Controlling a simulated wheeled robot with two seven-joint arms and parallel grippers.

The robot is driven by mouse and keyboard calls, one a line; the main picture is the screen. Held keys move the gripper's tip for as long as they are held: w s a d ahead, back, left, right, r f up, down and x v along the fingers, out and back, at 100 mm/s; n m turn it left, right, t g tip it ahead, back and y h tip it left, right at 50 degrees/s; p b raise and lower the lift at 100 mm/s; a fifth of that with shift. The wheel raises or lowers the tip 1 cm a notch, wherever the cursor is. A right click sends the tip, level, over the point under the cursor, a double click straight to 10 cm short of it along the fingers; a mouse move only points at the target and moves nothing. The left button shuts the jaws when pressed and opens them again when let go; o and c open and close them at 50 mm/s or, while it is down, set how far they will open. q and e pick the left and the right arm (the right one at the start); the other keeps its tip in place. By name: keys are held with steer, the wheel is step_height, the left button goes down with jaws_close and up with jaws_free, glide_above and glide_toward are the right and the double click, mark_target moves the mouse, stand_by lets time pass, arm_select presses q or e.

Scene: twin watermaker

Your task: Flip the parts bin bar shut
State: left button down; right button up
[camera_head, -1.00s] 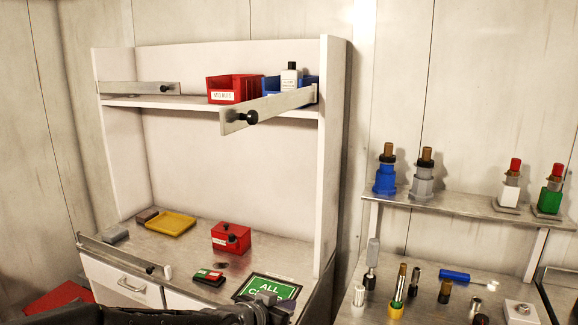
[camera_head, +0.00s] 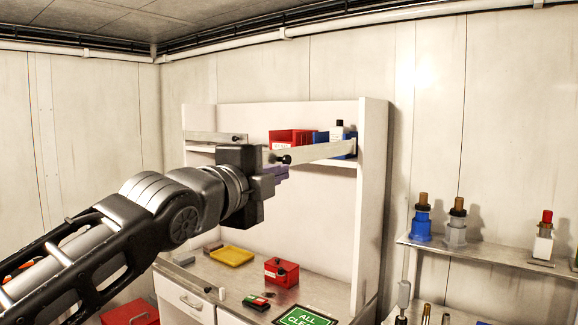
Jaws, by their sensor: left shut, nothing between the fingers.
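The parts bin bar (camera_head: 322,152) is a flat metal bar with a black knob (camera_head: 285,159) at its free end. It is hinged at the right side of the upper shelf and stands swung out in front of the bins. My left gripper (camera_head: 279,173) is shut and empty, just below and left of the knob; whether it touches the bar I cannot tell. A red bin (camera_head: 291,138) and a blue bin (camera_head: 321,137) sit on the shelf behind the bar. My right gripper is not in view.
A second bar (camera_head: 216,137) lies along the shelf's left side. Below are a yellow tray (camera_head: 232,256), a red box (camera_head: 281,272) and a green sign (camera_head: 304,316). A side shelf (camera_head: 470,250) holds several fittings.

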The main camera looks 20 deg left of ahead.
mark_target(287, 163)
arm_select(q)
steer(key=w+p, duration=0.1)
steer(key=w, duration=0.2)
steer(key=w+p, duration=0.2)
steer(key=w, duration=0.2)
steer(key=w+p, duration=0.2)
steer(key=w, duration=0.1)
steer(key=shift+w+a+r, duration=0.1)
steer(key=shift+w+a, duration=0.15)
steer(key=shift+w, duration=0.05)
steer(key=shift+w+a, duration=0.25)
steer(key=shift+w, duration=0.05)
steer(key=shift+s, duration=0.1)
steer(key=shift+a, duration=0.15)
